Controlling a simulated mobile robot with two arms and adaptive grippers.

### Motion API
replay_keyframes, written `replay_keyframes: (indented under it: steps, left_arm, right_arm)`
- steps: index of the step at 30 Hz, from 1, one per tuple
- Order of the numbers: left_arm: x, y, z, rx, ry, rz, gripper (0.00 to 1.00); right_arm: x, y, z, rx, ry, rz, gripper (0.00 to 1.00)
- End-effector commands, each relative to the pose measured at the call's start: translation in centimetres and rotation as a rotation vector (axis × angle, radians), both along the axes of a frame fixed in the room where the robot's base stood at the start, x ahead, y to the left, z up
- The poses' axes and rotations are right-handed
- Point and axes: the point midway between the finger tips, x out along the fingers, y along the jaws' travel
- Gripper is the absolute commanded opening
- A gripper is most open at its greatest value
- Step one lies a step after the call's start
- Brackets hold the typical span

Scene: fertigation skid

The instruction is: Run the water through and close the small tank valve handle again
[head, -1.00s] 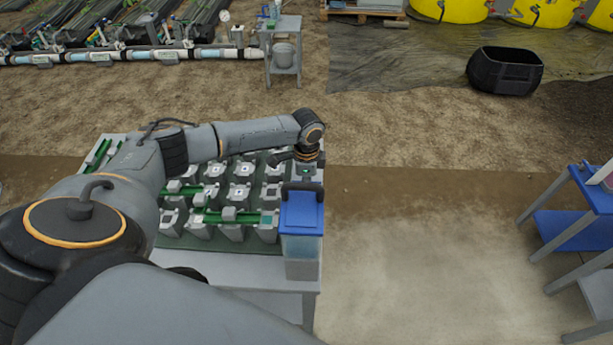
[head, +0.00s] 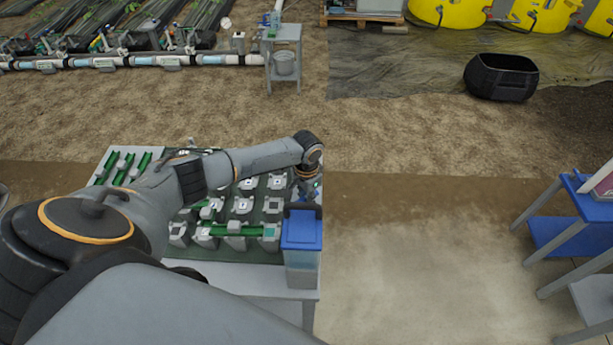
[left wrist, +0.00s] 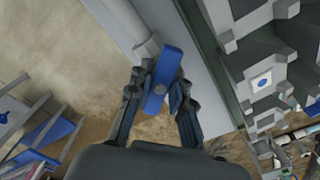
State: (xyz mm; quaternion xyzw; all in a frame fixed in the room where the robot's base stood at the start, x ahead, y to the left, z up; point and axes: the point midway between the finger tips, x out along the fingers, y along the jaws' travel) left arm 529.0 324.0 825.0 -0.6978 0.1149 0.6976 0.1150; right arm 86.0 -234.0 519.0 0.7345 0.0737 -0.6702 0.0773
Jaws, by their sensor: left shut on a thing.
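In the left wrist view a blue bar handle (left wrist: 168,66) with a round grey hub sits between the fingers. My left gripper (head: 309,191) is behind the tank's lid at the bench's right edge, small and partly hidden in the head view. In the left wrist view my left gripper (left wrist: 158,88) is shut on the blue handle. I cannot tell whether the valve is open or closed. My right gripper is not in view.
The bench (head: 262,281) carries several grey blocks and green rails left of the tank. A blue and grey stand (head: 560,236) is at the right. A black tub (head: 500,78) stands on the ground behind. The ground right of the bench is clear.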

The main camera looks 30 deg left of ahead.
Motion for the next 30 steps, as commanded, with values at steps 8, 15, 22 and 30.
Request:
replay_keyframes:
  steps: [8,15,22,30]
  left_arm:
    - [-0.2,-0.2,0.5,-0.002,0.006,0.429,0.00]
    - [-0.2,-0.2,0.4,-0.002,0.007,0.844,0.00]
    - [-0.1,-0.1,-0.1,0.000,0.003,1.006,0.00]
    - [-0.1,0.0,-0.1,0.000,0.002,1.002,0.46]
  right_arm:
    - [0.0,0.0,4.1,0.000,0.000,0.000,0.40]
    - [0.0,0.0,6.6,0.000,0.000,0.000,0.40]
    - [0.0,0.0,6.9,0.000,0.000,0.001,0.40]
    - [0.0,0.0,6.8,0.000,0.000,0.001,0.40]
